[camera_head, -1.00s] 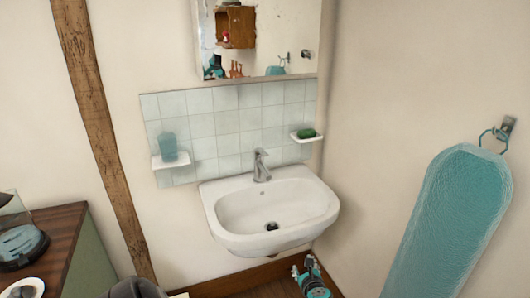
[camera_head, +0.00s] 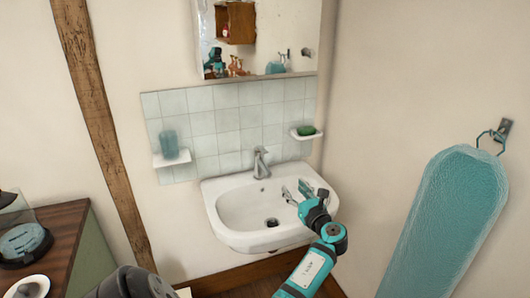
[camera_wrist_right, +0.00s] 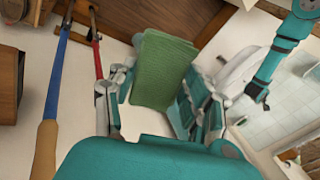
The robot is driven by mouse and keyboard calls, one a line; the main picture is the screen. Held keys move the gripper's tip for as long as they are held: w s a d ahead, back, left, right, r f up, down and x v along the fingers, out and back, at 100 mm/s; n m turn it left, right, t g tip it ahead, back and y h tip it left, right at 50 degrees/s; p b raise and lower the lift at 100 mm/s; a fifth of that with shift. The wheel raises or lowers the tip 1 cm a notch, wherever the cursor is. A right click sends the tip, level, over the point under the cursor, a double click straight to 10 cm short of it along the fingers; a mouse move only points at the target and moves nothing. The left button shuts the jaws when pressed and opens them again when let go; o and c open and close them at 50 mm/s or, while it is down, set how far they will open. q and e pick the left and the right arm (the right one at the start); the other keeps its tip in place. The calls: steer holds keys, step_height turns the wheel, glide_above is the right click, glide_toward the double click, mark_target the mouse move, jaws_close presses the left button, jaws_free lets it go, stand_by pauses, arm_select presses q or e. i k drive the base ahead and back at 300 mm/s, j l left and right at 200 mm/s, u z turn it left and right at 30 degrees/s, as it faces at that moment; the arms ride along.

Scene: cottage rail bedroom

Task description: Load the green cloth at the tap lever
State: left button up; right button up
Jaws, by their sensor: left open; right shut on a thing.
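The tap (camera_head: 260,165), with its lever (camera_head: 259,151) on top, stands at the back of the white washbasin (camera_head: 222,227). My left gripper (camera_head: 297,190) is open and empty over the right part of the basin, in front of and to the right of the tap, apart from the lever. My right gripper (camera_wrist_right: 160,105) is shut on the green cloth (camera_wrist_right: 163,68), a folded flat piece upright between its fingers. The basin (camera_wrist_right: 236,72) and my left arm also show in the right wrist view. The right gripper and cloth are not visible in the head view.
A shelf with a cup (camera_head: 169,145) is left of the tap, a soap dish (camera_head: 307,136) with green soap right. A mirror (camera_head: 265,40) hangs above. A wooden cabinet (camera_head: 62,235) stands left.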

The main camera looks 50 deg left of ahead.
mark_target(259, 149)
steer(key=i+j, duration=0.1)
steer(key=j, duration=0.9)
steer(key=i+j, duration=0.15)
steer(key=j, duration=0.4)
